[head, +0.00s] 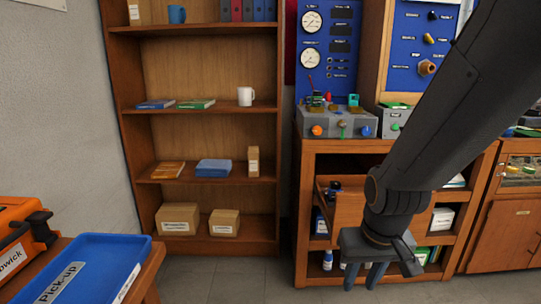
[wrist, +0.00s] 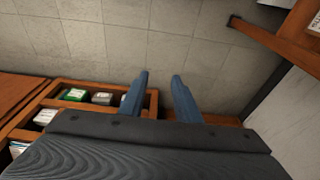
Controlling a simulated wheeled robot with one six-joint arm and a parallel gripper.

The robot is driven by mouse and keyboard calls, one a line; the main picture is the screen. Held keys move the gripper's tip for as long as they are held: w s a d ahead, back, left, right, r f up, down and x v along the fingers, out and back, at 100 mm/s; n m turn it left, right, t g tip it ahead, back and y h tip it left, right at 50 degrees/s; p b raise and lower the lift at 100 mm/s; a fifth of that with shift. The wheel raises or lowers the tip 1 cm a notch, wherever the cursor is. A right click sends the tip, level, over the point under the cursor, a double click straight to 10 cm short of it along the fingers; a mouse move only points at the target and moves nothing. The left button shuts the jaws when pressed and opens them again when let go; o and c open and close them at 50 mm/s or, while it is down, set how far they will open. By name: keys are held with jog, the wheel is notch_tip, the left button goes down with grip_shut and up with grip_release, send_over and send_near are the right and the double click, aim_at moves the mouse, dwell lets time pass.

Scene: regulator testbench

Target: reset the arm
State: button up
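My arm comes in from the upper right in the head view and hangs downward in front of the testbench. My gripper (head: 363,275) is at its lower end, in front of the bench's lower shelves, with its fingers pointing down. In the wrist view my gripper (wrist: 160,88) shows two blue fingers with a clear gap between them. Nothing is between the fingers, and floor tiles show beyond them. My arm hides part of the testbench (head: 310,187) and its shelves.
A wooden bookshelf (head: 127,120) stands left of the bench, holding a white mug (head: 245,96), books and boxes. A blue Pick-up tray (head: 118,246) and an orange case (head: 22,218) are at lower left. Bare floor (head: 240,278) lies between.

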jog(key=s+a+r+n+g, duration=0.25)
jog(key=s+a+r, duration=0.35)
jog(key=s, duration=0.3)
jog(key=d+r+m+p, duration=0.2)
jog(key=d+r+p, duration=0.4)
jog(key=p, duration=0.7)
jog(key=shift+d+r+m, duration=0.15)
jog(key=shift+r+m, duration=0.15)
jog(key=shift+m, duration=0.05)
jog(key=shift+d, duration=0.15)
